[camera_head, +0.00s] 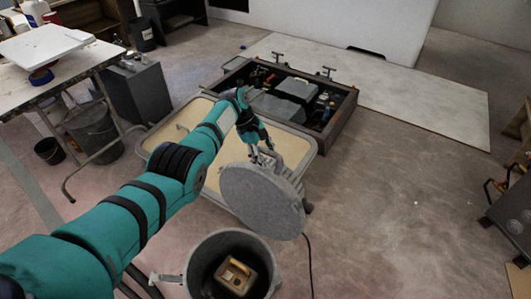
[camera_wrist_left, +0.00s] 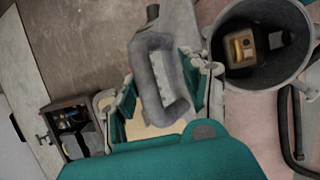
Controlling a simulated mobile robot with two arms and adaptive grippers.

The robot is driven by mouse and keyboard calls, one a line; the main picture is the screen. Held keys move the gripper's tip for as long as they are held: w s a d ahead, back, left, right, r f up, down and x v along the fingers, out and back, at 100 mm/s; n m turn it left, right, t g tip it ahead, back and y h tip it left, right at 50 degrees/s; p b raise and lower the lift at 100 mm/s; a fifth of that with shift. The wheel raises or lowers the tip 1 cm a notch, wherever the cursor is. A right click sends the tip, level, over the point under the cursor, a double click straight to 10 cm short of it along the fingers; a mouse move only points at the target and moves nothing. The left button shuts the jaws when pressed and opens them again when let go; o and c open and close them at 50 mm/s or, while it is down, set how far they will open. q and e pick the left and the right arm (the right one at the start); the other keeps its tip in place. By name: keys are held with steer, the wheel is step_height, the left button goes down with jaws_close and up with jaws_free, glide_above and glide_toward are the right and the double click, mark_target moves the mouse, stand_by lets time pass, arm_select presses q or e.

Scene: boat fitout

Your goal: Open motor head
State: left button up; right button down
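The round grey motor head (camera_head: 262,200) is tipped up on edge behind the grey drum (camera_head: 193,283), with its flat face toward me. The drum is uncovered, and a yellow and dark part (camera_head: 236,274) shows inside it. My left gripper (camera_head: 262,145) is at the grey loop handle (camera_head: 290,157) on the far side of the head. In the left wrist view the handle (camera_wrist_left: 141,75) lies between the spread fingers of my left gripper (camera_wrist_left: 163,88); firm contact cannot be made out. The drum also shows there (camera_wrist_left: 306,62). My right gripper is not in view.
A dark open box (camera_head: 338,122) with tools and a pale-floored tray (camera_head: 157,132) lie behind the head. A workbench (camera_head: 62,72) and buckets (camera_head: 90,128) stand at left. A dark cable (camera_head: 309,262) runs along the floor. The floor at right is mostly clear.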

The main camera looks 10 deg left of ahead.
arm_select(q)
steer(key=shift+s, duration=0.15)
steer(key=v, duration=1.2)
steer(key=shift+f, duration=0.1)
